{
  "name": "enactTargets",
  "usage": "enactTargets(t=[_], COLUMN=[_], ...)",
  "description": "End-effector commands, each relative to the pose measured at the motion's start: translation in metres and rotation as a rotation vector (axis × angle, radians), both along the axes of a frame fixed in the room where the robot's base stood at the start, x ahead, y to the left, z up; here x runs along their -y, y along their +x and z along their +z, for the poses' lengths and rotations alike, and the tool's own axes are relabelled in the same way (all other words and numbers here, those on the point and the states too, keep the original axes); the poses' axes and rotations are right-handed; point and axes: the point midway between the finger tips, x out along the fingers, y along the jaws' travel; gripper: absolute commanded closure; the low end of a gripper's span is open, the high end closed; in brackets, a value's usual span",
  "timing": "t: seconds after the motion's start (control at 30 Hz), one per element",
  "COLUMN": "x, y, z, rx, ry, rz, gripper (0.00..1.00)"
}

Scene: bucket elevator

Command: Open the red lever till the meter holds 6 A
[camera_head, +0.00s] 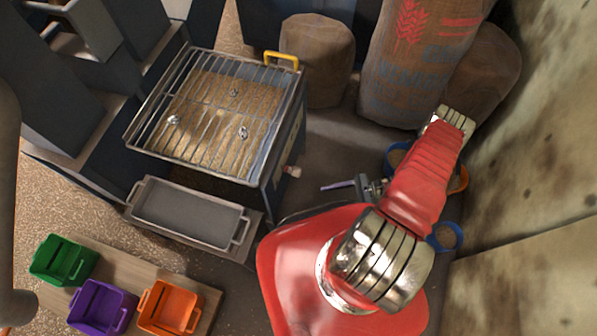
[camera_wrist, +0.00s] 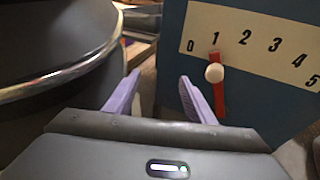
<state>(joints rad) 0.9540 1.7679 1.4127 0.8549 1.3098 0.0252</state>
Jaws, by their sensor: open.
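The red lever (camera_wrist: 219,98) with a white round knob (camera_wrist: 215,73) is on a blue panel in the wrist view. Its knob sits just below the 1 on a pale scale (camera_wrist: 250,42) numbered from 0, with 5 at the right edge. In the head view the knob (camera_head: 291,171) shows small on the machine's right side. My gripper (camera_wrist: 160,75) is open and empty, its purple fingers apart. The lever is just right of the right finger in the picture, not between the fingers. In the head view my gripper (camera_head: 330,187) is right of the knob. I cannot make out a meter.
A grated box (camera_head: 215,110) with a yellow handle (camera_head: 281,60) stands above a grey tray (camera_head: 188,212). Green, purple and orange bins (camera_head: 170,306) are at lower left. Sacks (camera_head: 415,60) and a stained wall stand right. A dark round drum (camera_wrist: 50,50) fills the wrist view's left.

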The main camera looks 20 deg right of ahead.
Motion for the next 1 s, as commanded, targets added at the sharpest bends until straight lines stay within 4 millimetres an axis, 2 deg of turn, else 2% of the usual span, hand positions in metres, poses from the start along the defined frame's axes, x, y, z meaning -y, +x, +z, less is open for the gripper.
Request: enactTargets(t=[0.3, 0.57, 0.7, 0.8, 1.0], x=[-0.018, -0.017, 0.012, 0.027, 0.030], y=[0.002, 0.019, 0.050, 0.065, 0.069], z=[-0.041, -0.061, -0.056, -0.048, -0.039], rx=[-0.013, 0.013, 0.074, 0.107, 0.121], ry=[0.098, 0.153, 0.159, 0.173, 0.208], rz=[-0.164, -0.291, -0.371, -0.416, -0.437], gripper=[0.50, 0.50, 0.50, 0.50, 0.50])
